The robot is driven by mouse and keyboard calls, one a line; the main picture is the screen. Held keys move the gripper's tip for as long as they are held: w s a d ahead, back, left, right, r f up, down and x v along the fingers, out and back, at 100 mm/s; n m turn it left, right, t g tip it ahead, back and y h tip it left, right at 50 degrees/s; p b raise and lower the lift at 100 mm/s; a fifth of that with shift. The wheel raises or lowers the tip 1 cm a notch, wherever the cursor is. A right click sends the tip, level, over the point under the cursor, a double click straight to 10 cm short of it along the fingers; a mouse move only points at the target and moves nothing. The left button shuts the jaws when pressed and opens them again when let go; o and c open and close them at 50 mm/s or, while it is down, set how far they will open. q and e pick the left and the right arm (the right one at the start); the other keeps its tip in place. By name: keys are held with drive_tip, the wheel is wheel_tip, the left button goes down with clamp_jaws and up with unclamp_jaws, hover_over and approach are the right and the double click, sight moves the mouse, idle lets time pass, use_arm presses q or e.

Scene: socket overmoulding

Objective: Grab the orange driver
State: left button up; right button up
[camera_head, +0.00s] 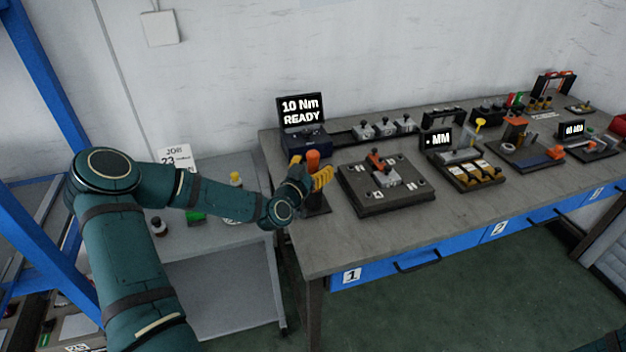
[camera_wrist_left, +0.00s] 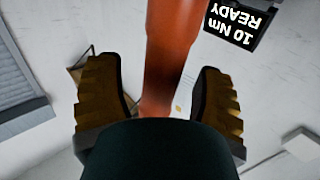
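The orange driver (camera_head: 313,159) stands upright at the left end of the workbench, just in front of the display box. Its orange handle also shows in the left wrist view (camera_wrist_left: 170,50). My left gripper (camera_head: 309,170) is at the driver, with one yellow finger on each side of it. In the left wrist view the fingers (camera_wrist_left: 160,100) are spread, and gaps show between them and the handle. The driver's lower part is partly hidden by the gripper and wrist. My right gripper is not in view.
The display box (camera_head: 302,113) reading "10 Nm READY" stands close behind the driver. A dark fixture plate (camera_head: 395,208) lies just to the right. A lower grey side table (camera_head: 215,245) with small bottles is below my left arm. The bench's front strip is clear.

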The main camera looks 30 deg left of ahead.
use_arm(q)
clamp_jaws()
